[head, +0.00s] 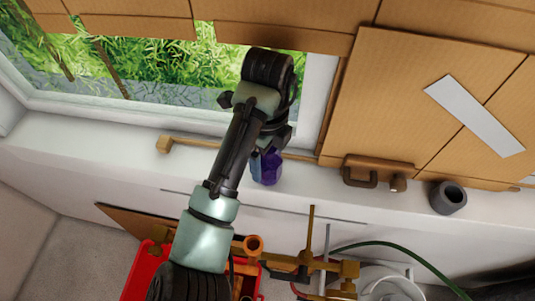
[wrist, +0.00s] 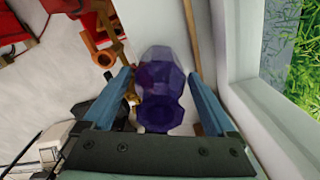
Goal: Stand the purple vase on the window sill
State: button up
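The purple vase (head: 268,169) is faceted glass and shows below my gripper at the white window sill (head: 110,150) in the head view. In the wrist view the vase (wrist: 160,82) is between the two blue fingers of my gripper (wrist: 158,73). The fingers are spread apart. A narrow gap shows between the left finger and the vase, and the right finger is very close to it. The vase's base is not clearly seen, so I cannot tell whether it touches the sill.
A tan rod (head: 205,146) lies along the sill behind the vase. A dark grey cup (head: 448,197) stands to the right. A red crate (head: 147,272) with brown items is below. The sill's left part is clear.

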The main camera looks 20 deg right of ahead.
jog(key=shift+o, duration=0.3)
jog(key=shift+r, duration=0.25)
notch_tip(320, 180, up, 11)
jog(key=shift+f, duration=0.15)
jog(key=shift+r, duration=0.6)
